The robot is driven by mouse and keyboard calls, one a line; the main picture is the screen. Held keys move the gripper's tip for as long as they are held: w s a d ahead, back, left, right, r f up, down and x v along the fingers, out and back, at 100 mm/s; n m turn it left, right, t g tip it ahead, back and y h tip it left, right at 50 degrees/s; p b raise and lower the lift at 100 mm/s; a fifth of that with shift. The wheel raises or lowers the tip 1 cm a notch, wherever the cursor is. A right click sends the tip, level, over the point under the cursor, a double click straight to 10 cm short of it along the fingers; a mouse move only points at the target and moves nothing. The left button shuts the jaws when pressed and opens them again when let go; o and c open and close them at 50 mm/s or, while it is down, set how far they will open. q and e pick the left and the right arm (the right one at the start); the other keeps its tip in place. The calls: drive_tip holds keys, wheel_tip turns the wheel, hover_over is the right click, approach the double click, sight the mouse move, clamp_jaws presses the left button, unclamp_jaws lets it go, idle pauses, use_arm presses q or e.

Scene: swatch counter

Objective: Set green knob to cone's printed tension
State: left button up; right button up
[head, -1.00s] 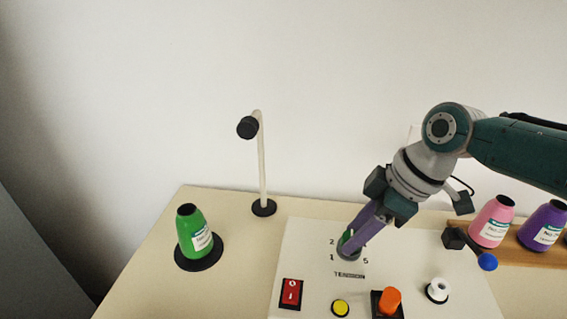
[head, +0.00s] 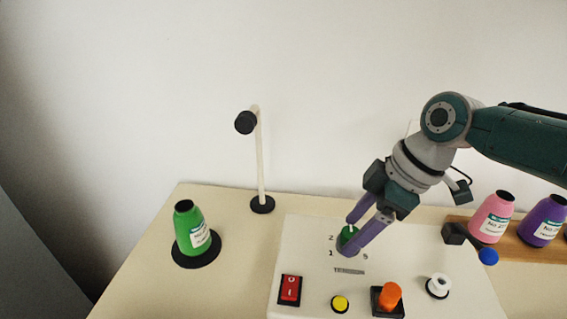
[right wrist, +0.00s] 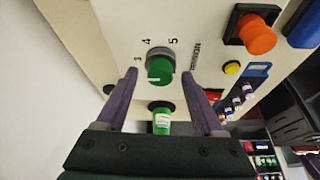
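The green knob (head: 347,232) sits on the white panel above the word TENSION, with printed digits around it. It also shows in the right wrist view (right wrist: 160,66), with a short white mark and the digits 3, 4 and 5 beside it. My right gripper (head: 350,236) is open, its two purple fingers apart on either side of the knob. A gap shows between fingers and knob in the right wrist view. The green cone (head: 190,230) stands on a black disc at the left; its label is too small to read. My left gripper is not in view.
The panel (head: 300,240) also carries a red rocker switch (head: 290,290), a yellow button (head: 340,303), an orange knob (head: 389,296) and a white knob (head: 438,285). A pink cone (head: 491,217) and a purple cone (head: 542,221) stand on a wooden rack. A thin post (head: 261,160) stands behind.

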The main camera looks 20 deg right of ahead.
drive_tip(key=p+v, duration=0.1)
drive_tip(key=v, duration=0.9)
idle(0.4)
